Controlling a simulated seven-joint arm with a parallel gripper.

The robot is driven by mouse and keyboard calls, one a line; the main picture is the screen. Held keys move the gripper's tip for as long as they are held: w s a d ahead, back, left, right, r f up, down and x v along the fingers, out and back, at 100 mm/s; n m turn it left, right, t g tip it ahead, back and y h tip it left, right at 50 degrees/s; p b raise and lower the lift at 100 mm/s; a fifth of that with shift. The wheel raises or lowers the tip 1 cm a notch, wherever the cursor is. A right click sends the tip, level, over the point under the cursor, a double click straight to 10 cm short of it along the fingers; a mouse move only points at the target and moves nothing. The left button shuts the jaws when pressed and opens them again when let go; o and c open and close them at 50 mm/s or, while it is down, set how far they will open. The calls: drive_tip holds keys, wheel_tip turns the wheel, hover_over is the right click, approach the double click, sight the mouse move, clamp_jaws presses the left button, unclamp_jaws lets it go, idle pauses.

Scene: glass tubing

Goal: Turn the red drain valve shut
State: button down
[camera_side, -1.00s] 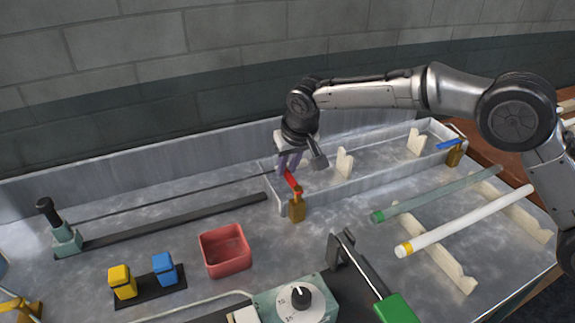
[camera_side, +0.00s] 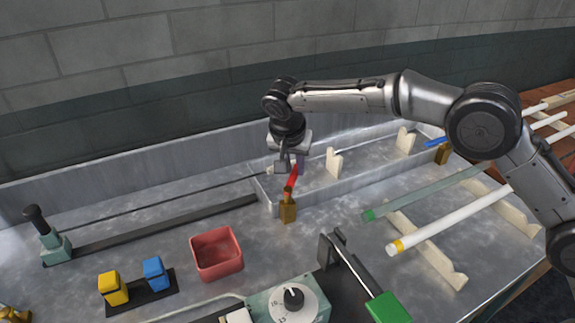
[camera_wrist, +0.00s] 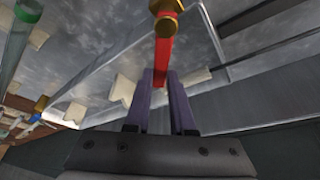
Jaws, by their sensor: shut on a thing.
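The red drain valve has a brass body (camera_side: 288,209) at the near left corner of the long metal trough (camera_side: 340,188). Its red lever (camera_side: 292,178) points back from the body, leaning slightly right in the side view. My gripper (camera_side: 297,163) is at the lever's far end with its purple fingers. In the wrist view, my gripper (camera_wrist: 163,85) has one finger on each side of the red lever (camera_wrist: 164,55) and is shut on it. The brass part (camera_wrist: 166,8) shows at the top edge. The lever's tip is hidden between the fingers.
A blue-handled valve (camera_side: 436,143) is at the trough's far right end. Pale notched supports (camera_side: 334,162) stand in the trough. Glass tubes, one green-ended (camera_side: 410,200) and one white (camera_side: 450,220), lie at right. A red bin (camera_side: 216,254) stands in front, left.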

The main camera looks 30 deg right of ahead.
drive_tip(key=shift+s+d+m+g+h, duration=0.3)
drive_tip(key=shift+s+m+g, duration=0.3)
drive_tip(key=shift+m, duration=0.95)
drive_tip(key=shift+s+d+m+g+h, duration=0.15)
drive_tip(key=shift+s+d+m+g, duration=0.4)
drive_tip(key=shift+m, duration=1.05)
drive_tip(key=shift+s+d+m+g+h, duration=0.1)
drive_tip(key=shift+s+m+g+h, duration=0.15)
drive_tip(key=shift+s+m+g, duration=0.85)
drive_tip(key=shift+w+m+t, duration=0.25)
drive_tip(key=shift+m+t, duration=0.3)
drive_tip(key=c, duration=0.8)
unclamp_jaws()
drive_tip(key=shift+o, duration=0.2)
drive_tip(key=v, duration=0.7)
drive_tip(key=shift+r, duration=0.25)
